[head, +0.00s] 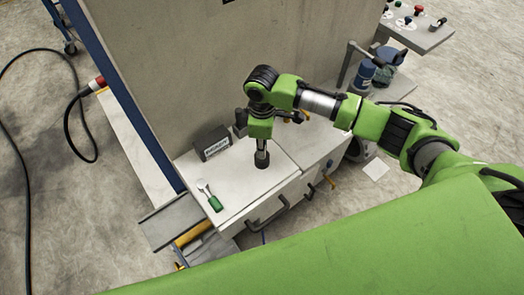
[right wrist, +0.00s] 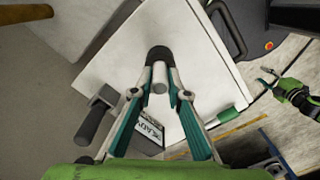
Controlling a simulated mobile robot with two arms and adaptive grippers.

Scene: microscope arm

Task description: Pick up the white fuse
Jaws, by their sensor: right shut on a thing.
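My right gripper (head: 262,157) points down over the white top of a cabinet (head: 235,185). In the right wrist view its two teal-edged fingers (right wrist: 159,88) are closed on the white fuse (right wrist: 158,76), a small pale cylinder held between the fingertips. A dark round shape lies just beyond the fuse; I cannot tell if the fuse touches the surface. In the head view the fuse is hidden by the gripper. My left gripper (right wrist: 268,82) is off to the right in the right wrist view, small, with its fingers apart and empty. It is outside the head view.
A dark labelled box (head: 212,143) stands at the back of the cabinet top. A green-handled tool (head: 214,203) lies near the left front corner. A tall grey panel (head: 190,70) rises behind. Black handles (head: 268,214) stick out in front. The front middle of the top is clear.

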